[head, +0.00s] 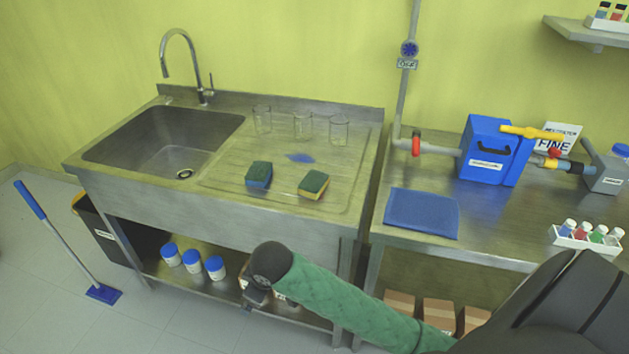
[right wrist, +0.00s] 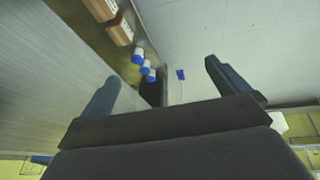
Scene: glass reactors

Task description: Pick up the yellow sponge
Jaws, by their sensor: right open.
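The yellow sponge (head: 313,186), with a dark green top, lies on the drainboard of the steel sink unit (head: 225,207), near its front edge. A blue sponge (head: 258,176) with a green top lies to its left. My right arm, in a green sleeve, comes in from the lower right. My right gripper (head: 257,298) is in front of the sink unit, lower in the picture than the sponges and apart from them, partly hidden by the arm. In the right wrist view the right gripper (right wrist: 162,72) is open, with nothing between its fingers. My left gripper is not in view.
Several glass beakers (head: 302,124) stand behind the sponges, near a blue patch (head: 300,158). The sink basin (head: 165,145) is at left. White jars with blue lids (head: 192,261) stand on the lower shelf. A blue mat (head: 422,213) lies on the right table.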

